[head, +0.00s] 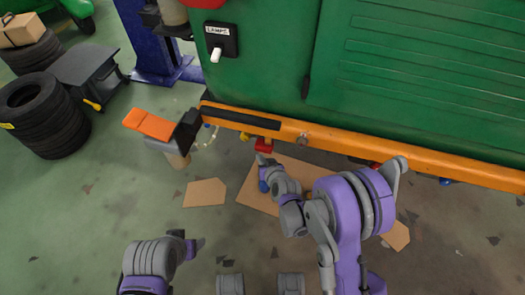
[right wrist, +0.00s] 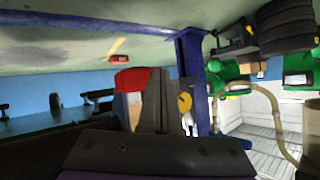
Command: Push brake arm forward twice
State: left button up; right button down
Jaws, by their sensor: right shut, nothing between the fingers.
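A red block-like end (head: 263,145), which looks like the brake arm's tip, sticks out below the orange beam of the green vehicle. My right gripper (head: 262,160) is shut and empty just below it in the head view; whether they touch I cannot tell. In the right wrist view a red piece (right wrist: 130,78) stands close to the left of my shut grey fingers (right wrist: 156,100), which partly hide what lies behind. My left gripper (head: 192,241) is low and left of centre, away from the vehicle; its jaw state is unclear.
The orange beam (head: 400,155) runs along the lower edge of the green body (head: 270,60). An orange pad (head: 153,124) on a post stands to the left. Cardboard pieces (head: 205,192) lie on the floor. Stacked tyres (head: 45,115) and a blue lift post (head: 150,45) are further left.

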aim_at(267, 148)
jog(key=shift+w, duration=0.15)
dwell(0.6)
jog(key=shift+w+d, duration=0.15)
jog(key=shift+w, duration=0.15)
jog(key=shift+w+d+f+b, duration=0.15)
jog(key=shift+w+d, duration=0.25)
jog(key=shift+w, duration=0.8)
jog(key=shift+w+d+r+b, duration=0.15)
jog(key=shift+w+d, duration=0.2)
jog(key=shift+w, duration=0.8)
dwell(2.1)
jog(key=shift+f, duration=0.1)
dwell(0.4)
jog(key=shift+s+a+b, duration=0.15)
jog(key=shift+s+a, duration=0.15)
jog(key=shift+s, duration=0.65)
jog(key=shift+s+a+b, duration=0.1)
jog(key=shift+s+a, duration=0.2)
jog(key=shift+s, duration=0.6)
jog(key=shift+s+a+b, duration=0.15)
jog(key=shift+s+a, duration=0.15)
jog(key=shift+s, duration=0.65)
jog(key=shift+s+a, duration=0.25)
jog(key=shift+s, duration=0.55)
jog(key=shift+s+a, duration=0.3)
jog(key=shift+s, duration=0.45)
jog(key=shift+s+a, duration=0.25)
jog(key=shift+s, duration=0.55)
